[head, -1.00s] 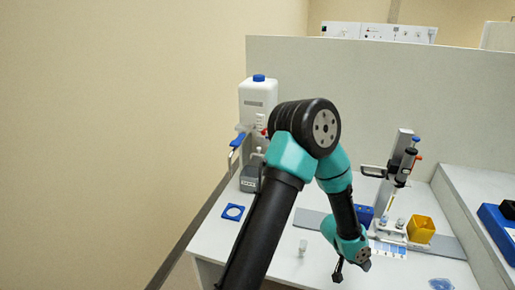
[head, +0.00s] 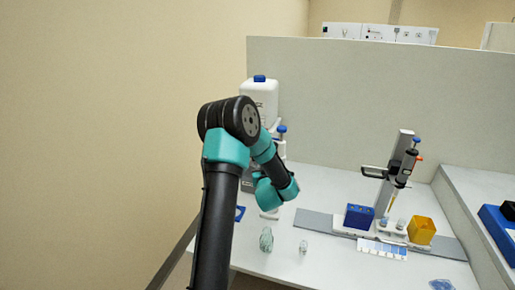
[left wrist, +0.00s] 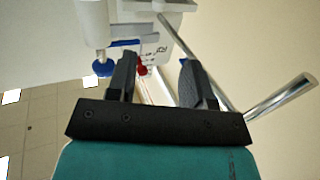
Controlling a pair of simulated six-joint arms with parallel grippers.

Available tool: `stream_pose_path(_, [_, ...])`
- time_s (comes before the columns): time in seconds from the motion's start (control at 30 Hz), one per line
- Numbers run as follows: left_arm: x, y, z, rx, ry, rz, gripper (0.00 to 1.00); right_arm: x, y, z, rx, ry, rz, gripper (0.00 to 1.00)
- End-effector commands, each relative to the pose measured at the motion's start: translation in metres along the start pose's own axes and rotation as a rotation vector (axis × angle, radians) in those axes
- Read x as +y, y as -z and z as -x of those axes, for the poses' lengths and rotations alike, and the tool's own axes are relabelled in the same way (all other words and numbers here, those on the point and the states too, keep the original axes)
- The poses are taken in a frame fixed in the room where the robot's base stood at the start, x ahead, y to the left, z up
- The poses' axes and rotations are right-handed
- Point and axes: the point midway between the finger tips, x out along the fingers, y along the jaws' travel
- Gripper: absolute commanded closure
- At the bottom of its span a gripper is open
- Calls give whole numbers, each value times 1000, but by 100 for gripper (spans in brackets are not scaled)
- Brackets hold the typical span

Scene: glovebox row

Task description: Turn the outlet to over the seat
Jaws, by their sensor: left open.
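A white bottle with a blue cap (head: 259,92) stands at the back left, partly behind my left arm. A white fitting with a blue top (head: 282,129) shows beside it. A bare metal tube (left wrist: 283,96), possibly the outlet, lies right of the fingers. A thin rod passes behind them. A blue part (left wrist: 102,67) and a red part are near the left finger. Contact cannot be told.
A clear glass vessel (head: 266,240) and a small vial (head: 303,248) stand at the front of the bench. To the right are a blue box (head: 358,217), a yellow box (head: 421,231) and a pipette stand (head: 393,172). A partition closes the back.

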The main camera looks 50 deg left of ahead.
Motion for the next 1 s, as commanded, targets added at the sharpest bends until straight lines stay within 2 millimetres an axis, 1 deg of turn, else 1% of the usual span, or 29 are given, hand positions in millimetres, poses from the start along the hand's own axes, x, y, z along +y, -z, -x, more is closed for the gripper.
stream_pose_path(0.27, [1, 0, -1, -1, -4, 1, 53, 0, 0, 0, 0, 0, 0, 100])
stream_pose_path(0.37, [1, 0, -4, -1, -4, 2, 53, 0, 0, 0, 0, 0, 0, 100])
stream_pose_path(0.47, [2, 0, -13, -1, -4, 2, 53, 0, 0, 0, 0, 0, 0, 100])
stream_pose_path(0.67, [2, -1, -41, -1, -5, 2, 53, 0, 0, 0, 0, 0, 0, 100])
stream_pose_path(1.0, [2, 0, -98, 0, -5, 3, 53, 0, 0, 0, 0, 0, 0, 100])
